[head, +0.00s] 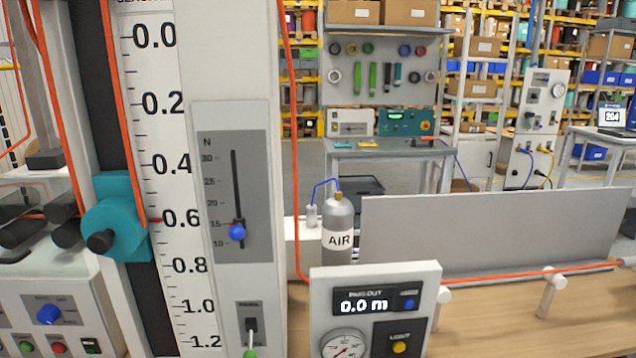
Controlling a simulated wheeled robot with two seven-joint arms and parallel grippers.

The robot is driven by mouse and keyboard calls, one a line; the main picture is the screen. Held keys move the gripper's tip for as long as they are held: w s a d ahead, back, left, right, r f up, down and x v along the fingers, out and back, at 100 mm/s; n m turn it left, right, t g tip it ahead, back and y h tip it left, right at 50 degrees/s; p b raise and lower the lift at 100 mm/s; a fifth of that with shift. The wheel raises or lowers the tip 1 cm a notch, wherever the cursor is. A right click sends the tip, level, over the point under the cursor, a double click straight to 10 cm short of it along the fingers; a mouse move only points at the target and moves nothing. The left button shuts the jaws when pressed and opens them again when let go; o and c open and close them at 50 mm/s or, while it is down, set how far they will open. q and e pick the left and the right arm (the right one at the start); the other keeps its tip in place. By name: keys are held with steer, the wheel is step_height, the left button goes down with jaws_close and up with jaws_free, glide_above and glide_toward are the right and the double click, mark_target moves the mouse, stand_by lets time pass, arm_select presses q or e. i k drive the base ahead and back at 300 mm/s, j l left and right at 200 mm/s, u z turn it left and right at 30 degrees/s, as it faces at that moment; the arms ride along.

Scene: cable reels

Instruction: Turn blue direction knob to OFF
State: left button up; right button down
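A blue rotary knob (48,314) sits on a dark label plate on the white control box (85,285) at the lower left. Its grip looks slanted, with the right end higher. The lettering around it is too small to read, so I cannot tell which position it points to. Neither of my grippers shows in the head view.
A tall scale column (180,200) with a teal pulley (112,225) stands just right. Orange cable (290,120) hangs past the column. A gauge panel (375,275) stands on the wooden bench.

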mark_target(49, 313)
steer(key=u, duration=1.55)
